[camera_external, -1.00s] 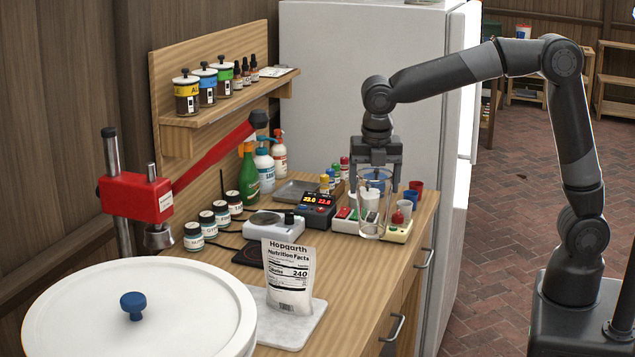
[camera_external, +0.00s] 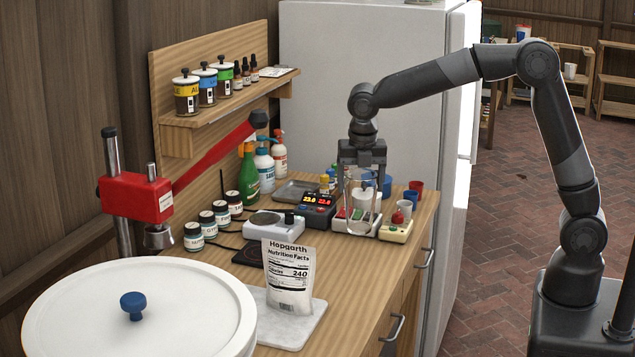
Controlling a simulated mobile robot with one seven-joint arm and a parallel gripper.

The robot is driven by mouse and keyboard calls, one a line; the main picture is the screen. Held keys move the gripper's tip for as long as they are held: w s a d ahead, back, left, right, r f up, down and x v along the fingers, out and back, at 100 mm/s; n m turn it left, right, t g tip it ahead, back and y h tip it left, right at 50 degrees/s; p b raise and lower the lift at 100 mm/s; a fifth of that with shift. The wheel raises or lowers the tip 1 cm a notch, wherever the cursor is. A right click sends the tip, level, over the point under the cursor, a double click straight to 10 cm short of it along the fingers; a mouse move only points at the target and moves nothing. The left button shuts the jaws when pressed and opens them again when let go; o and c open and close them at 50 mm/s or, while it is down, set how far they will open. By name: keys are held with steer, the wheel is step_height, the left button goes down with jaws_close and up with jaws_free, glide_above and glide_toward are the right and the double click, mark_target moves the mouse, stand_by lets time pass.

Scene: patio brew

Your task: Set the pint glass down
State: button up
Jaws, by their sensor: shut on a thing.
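The clear pint glass (camera_external: 362,222) hangs upright below my gripper (camera_external: 362,180), which is shut on its upper part. The glass is see-through, so its outline is faint. In the picture it overlaps the small devices near the right side of the wooden counter (camera_external: 345,268). I cannot tell whether its base touches anything.
A device with a red knob (camera_external: 398,218) is right of the glass, with red (camera_external: 416,186) and white cups nearby. A digital controller (camera_external: 318,208) and a scale (camera_external: 273,222) are to the left. A Hopgarth bag (camera_external: 289,275) stands in front on a pale slab (camera_external: 305,325). Bare counter lies right of the bag.

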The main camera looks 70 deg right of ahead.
steer(key=w+a+f, duration=0.1)
steer(key=a+f, duration=0.3)
steer(key=f, duration=0.2)
steer(key=shift+w+f, duration=0.3)
steer(key=shift+w, duration=0.1)
steer(key=shift+f, duration=0.15)
steer(key=o, duration=1.6)
